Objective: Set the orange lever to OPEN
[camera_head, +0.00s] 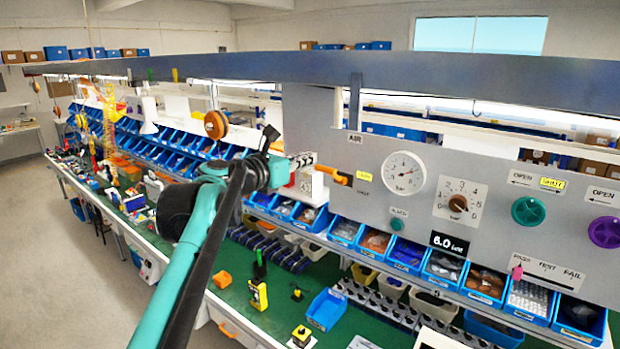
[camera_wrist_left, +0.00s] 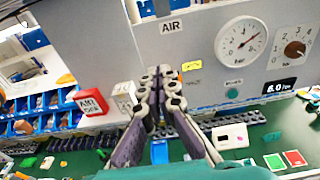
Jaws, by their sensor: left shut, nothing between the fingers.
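The orange lever (camera_head: 334,175) is on the grey panel in the head view, its handle pointing right and slightly down towards a small yellow label (camera_head: 363,176). My left gripper (camera_head: 303,161) is shut and empty, just left of the lever's left end; I cannot tell whether it touches. My right gripper is out of view.
An AIR sign (camera_head: 355,138), a gauge (camera_head: 403,173), a rotary knob (camera_head: 458,203) and green (camera_head: 528,211) and purple (camera_head: 604,232) knobs are right of the lever. Blue bins (camera_head: 407,255) line the area below the panel. A red box (camera_wrist_left: 90,101) is left of my fingers.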

